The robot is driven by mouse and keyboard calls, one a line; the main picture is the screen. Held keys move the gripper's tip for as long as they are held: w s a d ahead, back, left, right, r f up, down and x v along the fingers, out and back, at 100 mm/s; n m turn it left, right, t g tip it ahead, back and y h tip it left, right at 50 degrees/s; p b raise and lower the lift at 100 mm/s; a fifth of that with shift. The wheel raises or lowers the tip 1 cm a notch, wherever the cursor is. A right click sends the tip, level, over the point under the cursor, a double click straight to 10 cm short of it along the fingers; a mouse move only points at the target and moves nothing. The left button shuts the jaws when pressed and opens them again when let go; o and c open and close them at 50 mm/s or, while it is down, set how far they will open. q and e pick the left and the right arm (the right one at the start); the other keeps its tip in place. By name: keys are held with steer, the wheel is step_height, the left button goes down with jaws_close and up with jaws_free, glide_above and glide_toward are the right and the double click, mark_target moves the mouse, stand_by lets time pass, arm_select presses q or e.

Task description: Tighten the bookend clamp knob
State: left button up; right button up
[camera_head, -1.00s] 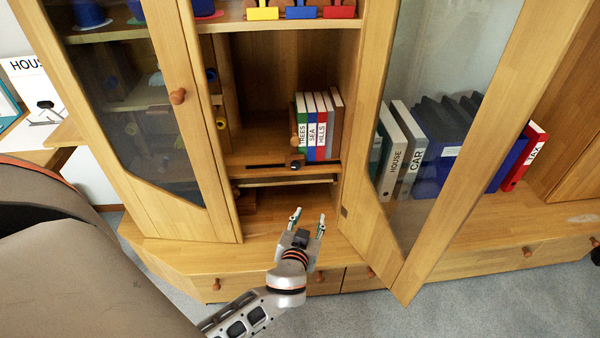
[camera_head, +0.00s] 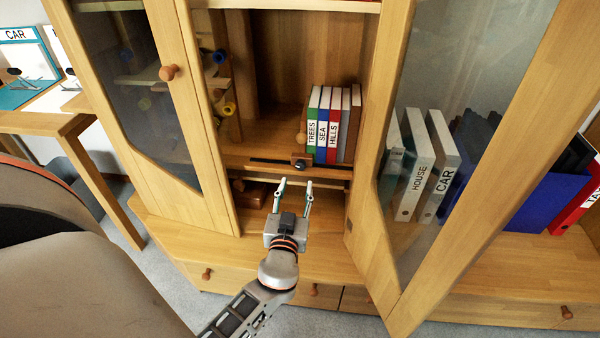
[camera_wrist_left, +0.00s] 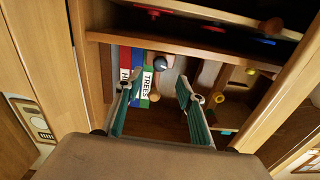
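The dark clamp knob (camera_head: 300,163) sits on a small wooden block at the black slot along the shelf's front edge, below the upright books. In the left wrist view, which looks upside down, the knob (camera_wrist_left: 160,63) shows beside the TREES book. A wooden ball (camera_head: 301,138) of the bookend shows just above it. My left gripper (camera_head: 294,186) is open and empty, its fingers pointing toward the shelf edge just below and in front of the knob, apart from it as far as I can tell. My right gripper is not in view.
Upright books (camera_head: 333,125) labelled TREES, SEA and HILLS stand right of the bookend. An open glass door (camera_head: 425,240) stands to the right of my left arm. The space before the shelf is free.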

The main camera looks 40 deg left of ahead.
mark_target(300, 167)
arm_select(q)
steer(key=x, duration=0.5)
steer(key=shift+w+a+r+p, duration=0.1)
steer(key=shift+r+p, duration=0.1)
steer(key=shift+p, duration=0.15)
steer(key=shift+w+a+f, duration=0.15)
steer(key=shift+w+a, duration=0.2)
steer(key=shift+w, duration=0.2)
jaws_close()
